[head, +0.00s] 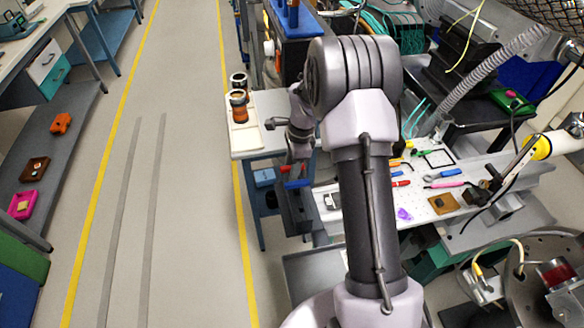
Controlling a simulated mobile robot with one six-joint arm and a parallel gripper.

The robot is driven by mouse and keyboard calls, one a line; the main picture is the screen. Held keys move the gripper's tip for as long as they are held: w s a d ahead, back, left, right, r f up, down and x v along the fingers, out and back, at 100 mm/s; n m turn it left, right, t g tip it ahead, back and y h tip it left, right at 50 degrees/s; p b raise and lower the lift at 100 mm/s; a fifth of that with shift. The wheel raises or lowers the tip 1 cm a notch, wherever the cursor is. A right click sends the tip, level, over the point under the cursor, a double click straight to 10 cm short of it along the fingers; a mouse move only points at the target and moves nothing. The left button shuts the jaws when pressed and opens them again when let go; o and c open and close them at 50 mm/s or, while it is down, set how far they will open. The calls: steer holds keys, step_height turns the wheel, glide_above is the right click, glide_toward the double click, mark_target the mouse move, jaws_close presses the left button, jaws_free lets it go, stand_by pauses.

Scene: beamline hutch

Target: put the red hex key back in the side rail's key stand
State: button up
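My gripper (297,172) points down at the left side of the breadboard bench, below my wrist. It is small and partly dark, so its fingers do not show clearly. Directly below is a dark upright block (298,212) at the bench's left edge, possibly the key stand. I cannot tell whether the red bar touches it. My arm hides part of the bench to the right.
The perforated bench plate (420,202) carries several tools, including a red-handled one (401,183), a blue one (446,173) and a brown square block (442,203). A white side table (262,136) with jars (238,106) stands behind left. The aisle floor (190,200) is clear.

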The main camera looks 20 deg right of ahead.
step_height(320, 180, up, 12)
steer(key=d+p, duration=0.2)
steer(key=p, duration=0.1)
steer(key=s+a+r+n+t, duration=0.1)
steer(key=s+a+r+n, duration=0.15)
steer(key=r, duration=0.35)
steer(key=s+a+r+n+t, duration=0.1)
steer(key=s+a+r+n, duration=0.15)
steer(key=a+r, duration=0.2)
steer(key=s+a+r+n+t, duration=0.1)
steer(key=s+a+r+n, duration=0.1)
steer(key=s, duration=0.5)
steer(key=s+a+r+n+t, duration=0.1)
steer(key=s+a+r+n, duration=0.1)
steer(key=s+a+n, duration=0.2)
steer(key=s+a+r+n+t, duration=0.1)
steer(key=s+a+r+n, duration=0.2)
steer(key=s, duration=0.8)
steer(key=shift+a+n, duration=0.3)
steer(key=shift+n, duration=0.8)
step_height(320, 180, down, 6)
steer(key=b, duration=0.5)
steer(key=shift+s+b, duration=0.15)
steer(key=shift+b, duration=0.25)
